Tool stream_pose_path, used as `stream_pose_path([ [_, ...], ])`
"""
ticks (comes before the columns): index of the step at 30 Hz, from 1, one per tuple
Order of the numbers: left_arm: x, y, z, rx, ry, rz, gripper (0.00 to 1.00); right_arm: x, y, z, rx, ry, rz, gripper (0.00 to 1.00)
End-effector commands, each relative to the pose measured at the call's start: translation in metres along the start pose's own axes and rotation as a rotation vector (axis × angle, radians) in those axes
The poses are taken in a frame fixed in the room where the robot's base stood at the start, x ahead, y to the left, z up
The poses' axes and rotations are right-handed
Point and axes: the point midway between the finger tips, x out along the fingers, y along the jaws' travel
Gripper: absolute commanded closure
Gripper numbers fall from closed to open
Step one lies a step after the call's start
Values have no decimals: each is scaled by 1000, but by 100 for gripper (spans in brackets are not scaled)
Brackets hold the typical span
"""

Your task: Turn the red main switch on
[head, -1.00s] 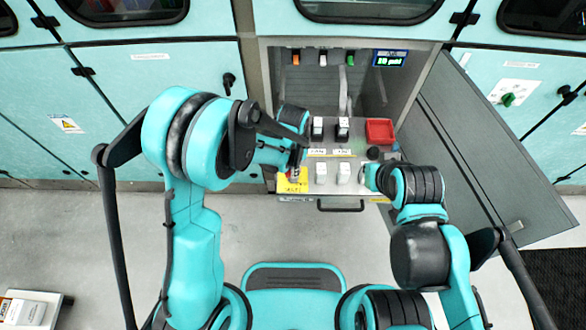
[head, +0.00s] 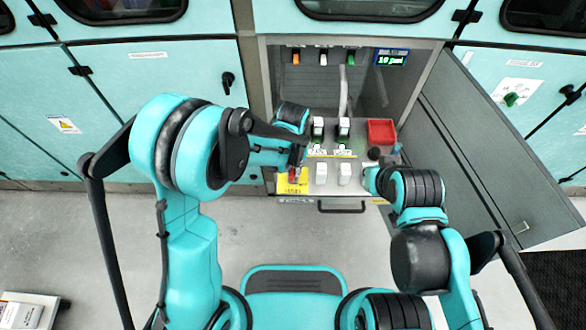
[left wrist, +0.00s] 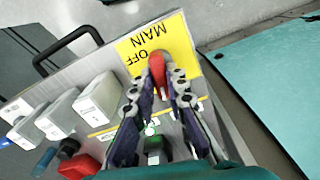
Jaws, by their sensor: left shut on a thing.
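The red main switch (left wrist: 157,66) is a red handle on a yellow plate (left wrist: 172,38) marked MAIN and OFF, at the corner of the grey drawer panel. In the head view the red handle (head: 292,174) shows just below my left gripper (head: 297,165), over the yellow plate (head: 292,188). In the left wrist view my left gripper (left wrist: 158,82) has a fingertip on either side of the red handle and is shut on it. My right gripper (head: 371,178) is at the panel's right edge; its fingers are not clear.
The drawer carries white modules (head: 344,174), dark-based modules (head: 343,128) and a red tray (head: 381,132). A black drawer handle (head: 341,206) is at the front. An open grey door (head: 490,150) stands at right. A lit display (head: 391,58) is inside the cabinet.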

Motion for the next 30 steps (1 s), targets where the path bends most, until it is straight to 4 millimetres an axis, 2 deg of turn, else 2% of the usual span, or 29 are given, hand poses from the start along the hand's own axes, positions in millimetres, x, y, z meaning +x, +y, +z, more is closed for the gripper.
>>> stream_pose_path([
  [12,0,0,0,-195,0,0,100,2,0,2,0,0,0,100],
  [29,0,0,0,-224,0,0,100,2,0,2,0,0,0,100],
  [30,0,0,0,-224,0,0,81,2,0,2,0,0,0,100],
])
